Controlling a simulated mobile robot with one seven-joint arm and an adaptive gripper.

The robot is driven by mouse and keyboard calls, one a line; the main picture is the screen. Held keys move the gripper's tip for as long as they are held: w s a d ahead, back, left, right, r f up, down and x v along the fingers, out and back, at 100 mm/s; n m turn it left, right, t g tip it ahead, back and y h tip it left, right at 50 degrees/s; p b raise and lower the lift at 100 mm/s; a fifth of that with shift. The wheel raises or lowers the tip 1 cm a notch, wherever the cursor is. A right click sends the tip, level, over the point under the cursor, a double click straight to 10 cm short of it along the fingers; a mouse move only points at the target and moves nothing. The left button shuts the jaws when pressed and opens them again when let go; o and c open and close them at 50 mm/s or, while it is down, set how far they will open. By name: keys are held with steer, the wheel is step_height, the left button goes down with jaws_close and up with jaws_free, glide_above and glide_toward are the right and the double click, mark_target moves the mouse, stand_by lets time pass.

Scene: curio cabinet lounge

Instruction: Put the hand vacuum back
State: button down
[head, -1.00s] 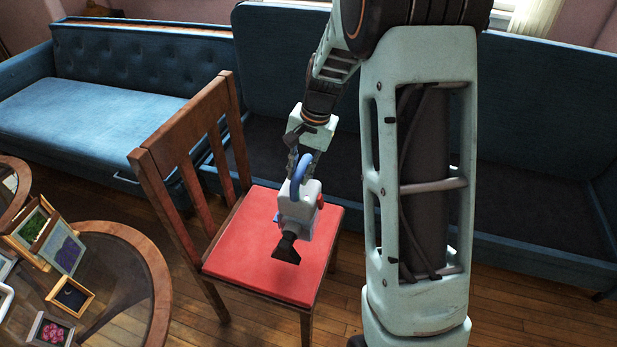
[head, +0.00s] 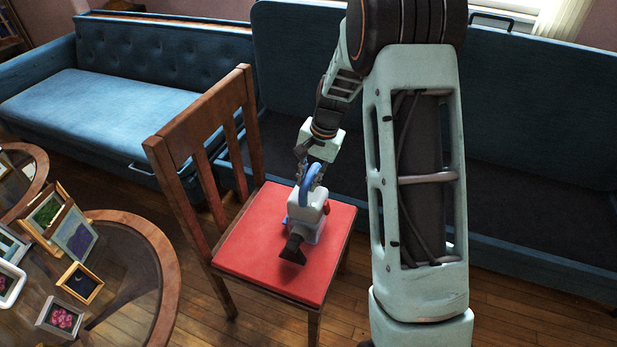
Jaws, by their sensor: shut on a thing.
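The hand vacuum (head: 304,222) is a white and grey body with a blue loop handle and a dark nozzle that points toward the front of the picture. It is at the red seat (head: 263,258) of a wooden chair (head: 205,135), over the seat's middle right. I cannot tell for sure whether its underside touches the seat. My gripper (head: 308,172) comes down from above and is shut on the blue handle. The fingertips are partly hidden behind the handle.
A round glass table (head: 160,262) with several small framed pictures stands at the left, close to the chair. A blue sofa (head: 110,105) and a second blue seat (head: 510,150) stand behind. Wooden floor (head: 205,325) shows between table and chair.

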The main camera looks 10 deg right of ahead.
steer(key=c, duration=1.8)
jaws_free()
steer(key=shift+f, duration=0.1)
steer(key=p+v, duration=0.2)
steer(key=v, duration=1)
